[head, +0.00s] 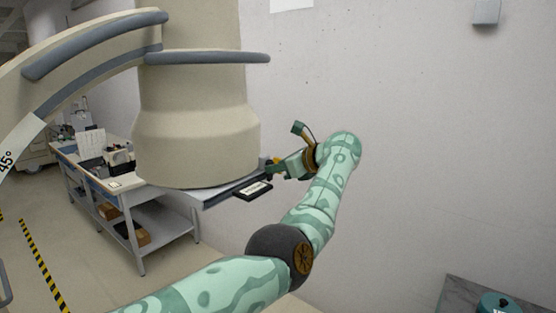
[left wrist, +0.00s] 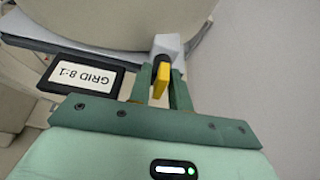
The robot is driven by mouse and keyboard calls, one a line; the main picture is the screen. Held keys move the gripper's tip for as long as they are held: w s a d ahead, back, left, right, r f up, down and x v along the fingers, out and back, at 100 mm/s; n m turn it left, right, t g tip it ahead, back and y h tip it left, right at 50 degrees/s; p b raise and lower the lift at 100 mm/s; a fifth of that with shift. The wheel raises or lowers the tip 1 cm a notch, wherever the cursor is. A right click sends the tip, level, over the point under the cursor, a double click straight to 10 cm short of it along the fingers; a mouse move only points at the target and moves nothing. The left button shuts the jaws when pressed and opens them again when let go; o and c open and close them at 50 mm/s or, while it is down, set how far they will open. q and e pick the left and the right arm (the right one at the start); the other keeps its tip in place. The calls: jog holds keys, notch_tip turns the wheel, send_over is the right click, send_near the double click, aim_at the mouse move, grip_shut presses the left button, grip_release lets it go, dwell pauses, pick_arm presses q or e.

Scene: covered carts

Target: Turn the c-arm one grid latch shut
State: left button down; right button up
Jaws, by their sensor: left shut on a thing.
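The C-arm's large cream drum (head: 205,135) stands in the middle of the head view, with a thin plate below it. A dark grid frame (head: 253,190) sticks out from the plate, and its label reads "GRID 8:1" in the left wrist view (left wrist: 72,75). The yellow latch (left wrist: 161,82) sits on a light grey block (left wrist: 168,45) right of the grid. My left gripper (head: 272,168) is shut on the latch, with its green fingers (left wrist: 161,93) on either side of it. My right gripper does not show.
A work table (head: 140,195) with boxes on its lower shelf stands behind the drum at left. A grey bench with a teal object (head: 498,303) is at the lower right. The plain wall (head: 420,120) behind my left arm is clear.

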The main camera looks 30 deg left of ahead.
pick_arm(q)
jog(key=shift+m, duration=0.3)
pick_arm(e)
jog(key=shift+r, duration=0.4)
pick_arm(q)
jog(key=c, duration=1.5)
grip_release()
jog(key=shift+p, duration=0.3)
